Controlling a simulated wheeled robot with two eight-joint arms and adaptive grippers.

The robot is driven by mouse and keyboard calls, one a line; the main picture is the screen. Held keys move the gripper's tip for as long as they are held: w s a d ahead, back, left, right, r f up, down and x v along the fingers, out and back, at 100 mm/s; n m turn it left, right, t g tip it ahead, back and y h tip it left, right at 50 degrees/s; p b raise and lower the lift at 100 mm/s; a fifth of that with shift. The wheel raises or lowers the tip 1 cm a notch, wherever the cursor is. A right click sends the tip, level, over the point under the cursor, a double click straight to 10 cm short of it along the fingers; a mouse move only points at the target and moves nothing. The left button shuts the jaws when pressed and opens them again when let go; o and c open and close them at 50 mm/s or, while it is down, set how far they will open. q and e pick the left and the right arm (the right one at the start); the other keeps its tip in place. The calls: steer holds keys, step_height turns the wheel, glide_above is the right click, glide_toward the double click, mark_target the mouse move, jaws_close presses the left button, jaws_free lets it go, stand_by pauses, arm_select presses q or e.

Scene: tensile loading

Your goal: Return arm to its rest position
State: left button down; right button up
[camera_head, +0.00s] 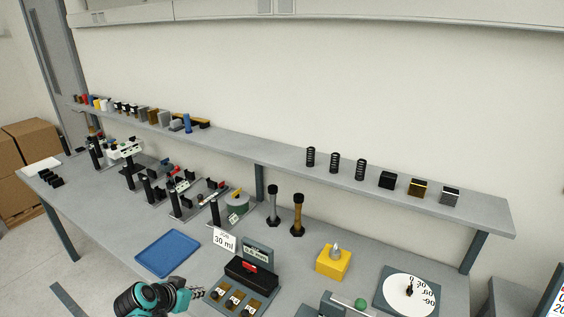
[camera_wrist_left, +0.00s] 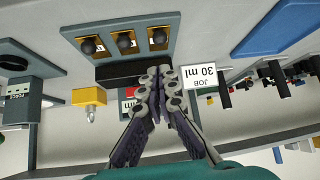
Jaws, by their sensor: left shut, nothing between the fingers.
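My left gripper (camera_head: 200,293) comes in at the bottom of the head view, teal and black, just left of a dark stand holding a black block and three small brown pieces (camera_head: 232,301). The left wrist view shows its two linked fingers (camera_wrist_left: 158,78) closed together with nothing between them. In that view the fingertips overlap the black block (camera_wrist_left: 120,72), but I cannot tell whether they touch it. The brown pieces with dark knobs (camera_wrist_left: 127,42) lie beyond the tips. My right gripper is not in view.
A blue tray (camera_head: 168,254) lies left of the stand. A "JOB 30 ml" card (camera_head: 224,239) stands close behind the gripper. A yellow block (camera_head: 333,262) and a white dial (camera_head: 411,295) are to the right. A long shelf (camera_head: 285,160) runs behind, carrying several small items.

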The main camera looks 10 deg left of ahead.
arm_select(q)
steer(key=s+d+r+n+g+y+b, duration=0.1)
steer(key=s+d+r, duration=0.4)
steer(key=s+d, duration=0.8)
steer(key=shift+s+n+y+b, duration=0.3)
steer(key=shift+s+n+y, duration=0.2)
steer(key=shift+s+n, duration=0.3)
